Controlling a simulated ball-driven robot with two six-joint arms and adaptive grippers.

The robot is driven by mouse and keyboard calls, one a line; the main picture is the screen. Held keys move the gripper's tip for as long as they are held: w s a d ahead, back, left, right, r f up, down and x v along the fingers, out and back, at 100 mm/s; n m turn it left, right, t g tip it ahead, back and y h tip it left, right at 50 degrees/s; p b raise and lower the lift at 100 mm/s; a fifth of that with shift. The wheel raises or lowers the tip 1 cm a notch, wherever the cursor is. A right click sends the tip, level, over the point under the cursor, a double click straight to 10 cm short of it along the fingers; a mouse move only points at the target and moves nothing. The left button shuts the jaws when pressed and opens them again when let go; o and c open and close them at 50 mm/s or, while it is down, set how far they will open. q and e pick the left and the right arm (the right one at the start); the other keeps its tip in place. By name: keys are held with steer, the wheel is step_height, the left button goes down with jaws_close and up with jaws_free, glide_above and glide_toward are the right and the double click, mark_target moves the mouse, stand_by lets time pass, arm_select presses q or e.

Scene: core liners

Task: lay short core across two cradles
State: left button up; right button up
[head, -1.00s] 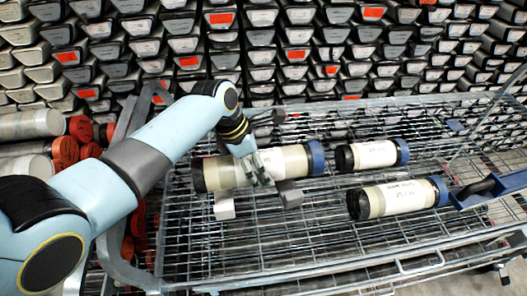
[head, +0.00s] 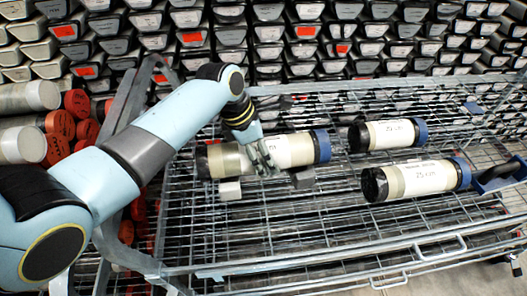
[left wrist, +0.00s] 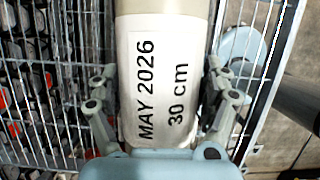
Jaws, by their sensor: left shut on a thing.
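My left gripper (head: 264,172) is shut around the liner's middle from above. In the left wrist view its fingers flank the liner (left wrist: 165,85), whose label reads "MAY 2026 30 cm". My right gripper is in no view.
Two shorter liners marked 25 cm, a back one (head: 390,134) and a front one (head: 420,179), lie to the right on the wire-mesh cart (head: 330,235). A blue and black object (head: 500,175) is beyond them. Orange-capped tubes (head: 60,125) are at left, stacked core trays behind.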

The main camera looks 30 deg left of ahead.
arm_select(q)
steer(key=shift+w, duration=0.1)
steer(key=o, duration=1.6)
steer(key=shift+f, duration=0.15)
steer(key=v, duration=1.2)
steer(key=shift+r+p, duration=0.2)
steer(key=shift+p, duration=0.2)
steer(key=shift+d, duration=0.1)
